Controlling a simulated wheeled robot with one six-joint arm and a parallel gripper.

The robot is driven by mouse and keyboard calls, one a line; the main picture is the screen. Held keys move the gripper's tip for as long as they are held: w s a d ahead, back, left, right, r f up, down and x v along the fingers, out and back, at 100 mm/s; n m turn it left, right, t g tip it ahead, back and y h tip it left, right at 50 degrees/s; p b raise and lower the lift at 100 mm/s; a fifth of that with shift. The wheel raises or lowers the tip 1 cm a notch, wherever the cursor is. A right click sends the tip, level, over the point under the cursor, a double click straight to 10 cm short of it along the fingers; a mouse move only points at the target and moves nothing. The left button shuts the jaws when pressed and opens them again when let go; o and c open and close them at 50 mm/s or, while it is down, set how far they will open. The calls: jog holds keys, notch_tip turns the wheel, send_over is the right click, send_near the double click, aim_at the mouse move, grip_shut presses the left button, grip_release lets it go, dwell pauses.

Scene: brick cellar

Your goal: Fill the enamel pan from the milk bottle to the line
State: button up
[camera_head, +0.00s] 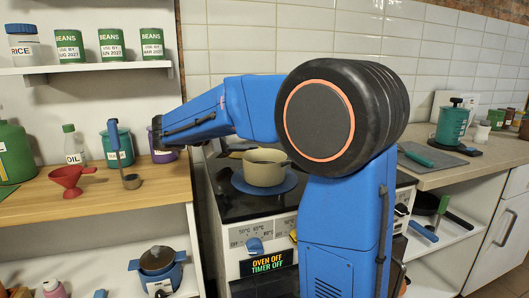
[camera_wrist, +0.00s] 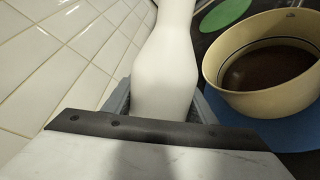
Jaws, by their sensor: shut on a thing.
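The cream enamel pan (camera_head: 264,169) stands upright on a round blue mat (camera_head: 240,184) on the black stove top. In the wrist view the pan (camera_wrist: 224,85) is at the right, with a dark line around its inner wall. Its inside is dark brown lower down; I cannot tell whether that is liquid or the bottom. My gripper (camera_wrist: 165,98) is shut on a smooth white bottle (camera_wrist: 166,70), beside the pan and apart from it. The bottle's mouth is out of view. In the head view I cannot make out the gripper or the bottle.
White wall tiles (camera_wrist: 60,60) are close on the left in the wrist view. A green disc (camera_wrist: 225,13) lies beyond the pan. The wooden counter at left holds a red funnel (camera_head: 72,181), an oil bottle (camera_head: 74,146) and a teal canister (camera_head: 117,149).

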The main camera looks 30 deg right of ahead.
jog(key=shift+w+a+f+m, duration=0.1)
jog(key=shift+w+f+m, duration=0.3)
jog(key=shift+f+m, duration=0.4)
dwell(0.8)
jog(key=shift+w+f+m+t+y+p, duration=0.3)
jog(key=shift+m+t, duration=0.2)
jog(key=shift+m, duration=0.2)
dwell(0.6)
jog(key=shift+s+r+m+p, duration=0.65)
jog(key=shift+r+m+p, duration=0.05)
jog(key=shift+r+p, duration=0.1)
dwell(1.9)
jog(key=shift+r+t, duration=0.3)
jog(key=shift+t, duration=0.1)
dwell(1.2)
jog(key=shift+f, duration=0.1)
jog(key=shift+w+a+f+n+g, duration=0.1)
jog(key=shift+w+f+n+g, duration=0.2)
jog(key=shift+f+n, duration=0.2)
jog(key=shift+w+f+n+g, duration=0.2)
jog(key=shift+w+f+n, duration=0.2)
jog(key=shift+f, duration=0.1)
jog(key=shift+s+r+n, duration=0.25)
jog(key=shift+s+n, duration=0.05)
jog(key=shift+n, duration=0.1)
